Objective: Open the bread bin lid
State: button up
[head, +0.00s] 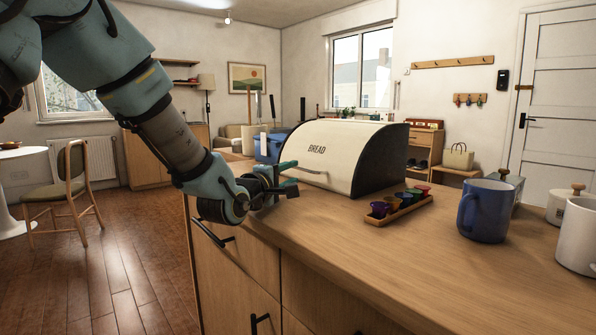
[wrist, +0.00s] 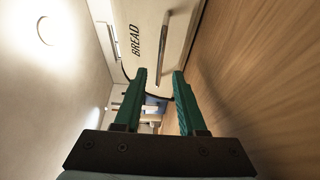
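The bread bin has a cream curved lid (head: 332,150) marked BREAD and a dark side panel (head: 385,160). It stands on the wooden counter, and its lid is down. The lid also shows in the wrist view (wrist: 143,20), with a thin metal handle bar (wrist: 165,40) along it. My gripper (head: 291,176) is in front of the lid's lower front edge, low over the counter. In the wrist view its two green fingers (wrist: 160,76) are apart. The bar's near end shows between the fingertips in that picture; I cannot tell whether they touch it.
A rack of small coloured cups (head: 400,206) stands on the counter (head: 360,260) right of the bin. A blue mug (head: 485,212) and a white mug (head: 578,238) are further right. A blue container (head: 268,148) stands left of the bin. The counter's front stretch is clear.

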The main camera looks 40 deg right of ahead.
aim_at(300, 169)
jog(key=shift+x, duration=1.95)
jog(key=shift+c, duration=0.2)
grip_shut()
